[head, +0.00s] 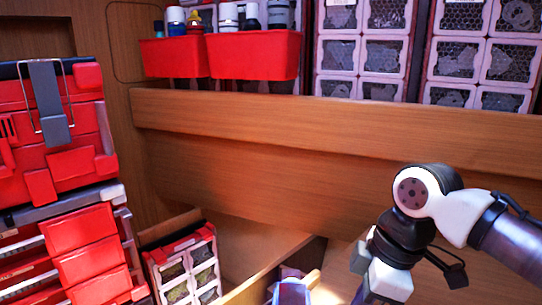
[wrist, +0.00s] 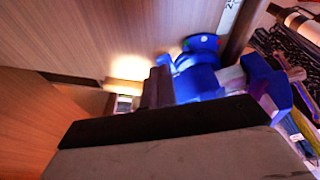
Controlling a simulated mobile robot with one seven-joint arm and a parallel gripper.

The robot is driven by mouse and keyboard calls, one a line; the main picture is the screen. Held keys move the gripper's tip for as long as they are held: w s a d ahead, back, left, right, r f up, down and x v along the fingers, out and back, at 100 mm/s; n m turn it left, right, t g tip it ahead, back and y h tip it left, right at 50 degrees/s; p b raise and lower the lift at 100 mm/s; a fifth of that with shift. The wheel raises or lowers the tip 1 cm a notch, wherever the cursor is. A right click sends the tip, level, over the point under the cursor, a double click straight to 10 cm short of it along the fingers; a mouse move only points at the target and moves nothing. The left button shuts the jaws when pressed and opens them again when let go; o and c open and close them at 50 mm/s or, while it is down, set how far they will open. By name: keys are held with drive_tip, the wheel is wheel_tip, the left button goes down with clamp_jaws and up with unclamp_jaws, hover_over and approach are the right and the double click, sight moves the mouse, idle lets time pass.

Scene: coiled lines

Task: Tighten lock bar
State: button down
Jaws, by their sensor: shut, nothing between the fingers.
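A blue device (wrist: 200,75), which looks like a vise or clamp, shows in the wrist view close behind my gripper (wrist: 157,84). A light grey bar-like piece (wrist: 232,76) crosses between its blue parts. I cannot tell for sure which part is the lock bar. My gripper is shut and empty, its dark fingers next to the device; I cannot tell if they touch it. In the head view a blue and pale thing (head: 290,287) shows at the bottom edge, mostly cut off. My arm comes in from the right there, and the fingertips are out of sight.
Red tool cases (head: 60,150) are stacked at the left, with a drawer organizer (head: 187,268) low beside them. Red bins (head: 253,57) with bottles and more organizers (head: 366,55) stand on a wooden shelf (head: 270,115). Dark coiled lines (wrist: 275,42) and tools lie at the wrist view's right.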

wheel_tip(320, 180, down, 2)
drive_tip(key=shift+f+b, duration=0.15)
drive_tip(key=shift+b, duration=0.25)
drive_tip(key=shift+w+a+p, duration=0.15)
drive_tip(key=shift+a+p, duration=0.15)
drive_tip(key=shift+a, duration=0.3)
idle(0.6)
drive_tip(key=shift+s+a+p, duration=0.1)
drive_tip(key=shift+s+p, duration=0.15)
drive_tip(key=shift+p, duration=1.4)
idle(0.4)
drive_tip(key=shift+d, duration=0.2)
drive_tip(key=shift+s+d, duration=0.15)
drive_tip(key=shift+d, duration=0.05)
wheel_tip(320, 180, up, 6)
drive_tip(key=shift+p, duration=0.45)
